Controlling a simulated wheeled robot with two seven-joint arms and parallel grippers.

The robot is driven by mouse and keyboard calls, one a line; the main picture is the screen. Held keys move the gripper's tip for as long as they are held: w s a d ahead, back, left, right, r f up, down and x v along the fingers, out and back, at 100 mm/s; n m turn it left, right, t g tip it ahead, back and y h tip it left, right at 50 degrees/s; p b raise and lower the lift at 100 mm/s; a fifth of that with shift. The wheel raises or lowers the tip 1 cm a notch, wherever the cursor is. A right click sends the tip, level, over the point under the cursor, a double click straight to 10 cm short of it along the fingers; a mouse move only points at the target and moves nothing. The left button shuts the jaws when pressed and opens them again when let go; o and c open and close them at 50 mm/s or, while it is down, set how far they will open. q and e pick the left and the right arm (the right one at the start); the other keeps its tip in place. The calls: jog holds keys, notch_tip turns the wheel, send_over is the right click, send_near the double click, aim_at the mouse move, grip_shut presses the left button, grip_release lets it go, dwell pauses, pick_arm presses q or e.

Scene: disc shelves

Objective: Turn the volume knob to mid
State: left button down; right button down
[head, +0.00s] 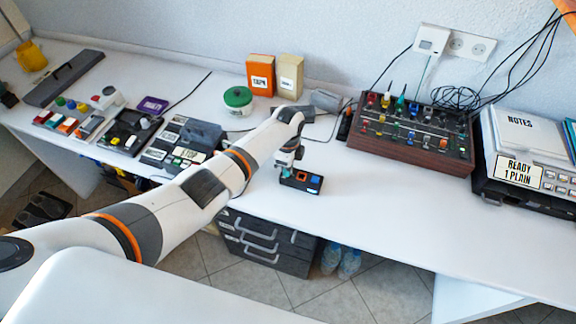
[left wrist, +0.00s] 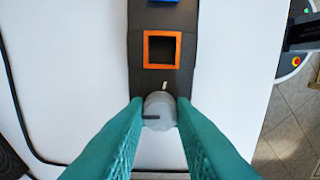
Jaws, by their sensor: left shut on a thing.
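A small dark control box (head: 302,181) lies on the white table, with an orange square and a blue square on top. In the left wrist view the orange-framed square (left wrist: 162,50) lies beyond the grey round volume knob (left wrist: 160,113). A dark line on the knob points left in that view, and a small pale mark sits on the box just above the knob. My left gripper (head: 285,172) points down at the box's near-left end. In the left wrist view its teal fingers (left wrist: 159,106) are shut on the knob, one on each side. My right gripper is out of view.
A wooden-sided mixer panel (head: 412,150) with several knobs stands to the right. Several button panels (head: 180,143) lie to the left. The table right of the control box is clear.

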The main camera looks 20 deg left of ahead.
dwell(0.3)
pick_arm(q)
jog(key=c, duration=1.2)
grip_release()
notch_tip(320, 180, up, 12)
